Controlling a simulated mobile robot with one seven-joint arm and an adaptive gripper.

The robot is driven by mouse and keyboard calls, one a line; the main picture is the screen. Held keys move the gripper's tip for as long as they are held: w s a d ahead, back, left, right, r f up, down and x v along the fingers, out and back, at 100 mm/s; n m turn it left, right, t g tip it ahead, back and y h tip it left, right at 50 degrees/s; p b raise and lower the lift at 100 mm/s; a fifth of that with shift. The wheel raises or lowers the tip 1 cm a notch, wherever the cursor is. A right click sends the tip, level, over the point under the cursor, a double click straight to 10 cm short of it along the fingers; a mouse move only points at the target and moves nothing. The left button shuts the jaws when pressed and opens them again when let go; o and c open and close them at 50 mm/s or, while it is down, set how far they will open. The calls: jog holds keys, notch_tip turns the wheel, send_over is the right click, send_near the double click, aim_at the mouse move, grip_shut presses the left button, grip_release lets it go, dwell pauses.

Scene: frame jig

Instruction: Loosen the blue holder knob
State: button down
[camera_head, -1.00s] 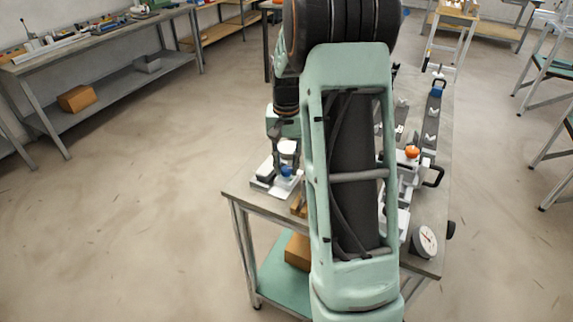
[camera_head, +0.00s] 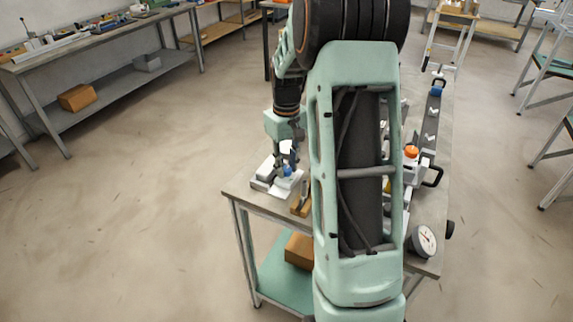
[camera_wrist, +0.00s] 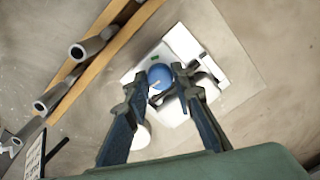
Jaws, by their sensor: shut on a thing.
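The blue holder knob (camera_wrist: 160,76) sits on a white holder (camera_wrist: 182,45) and shows between my fingertips in the wrist view. In the head view the knob (camera_head: 287,171) is on the white holder (camera_head: 262,180) near the left front corner of the workbench. My gripper (camera_wrist: 160,84) is shut on the knob, one finger on each side of it. In the head view my gripper (camera_head: 287,160) comes down onto the knob from above, and my arm hides part of the bench.
A wooden rack with grey tubes (camera_wrist: 92,48) lies left of the holder in the wrist view. In the head view a dial gauge (camera_head: 424,241) and an orange knob (camera_head: 411,152) are right of my arm. A cardboard box (camera_head: 299,250) is on the lower shelf.

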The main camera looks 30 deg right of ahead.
aim_at(287, 169)
dwell(0.4)
jog(key=c, duration=1.9)
grip_release()
jog(key=shift+c, duration=0.2)
notch_tip(287, 169, up, 12)
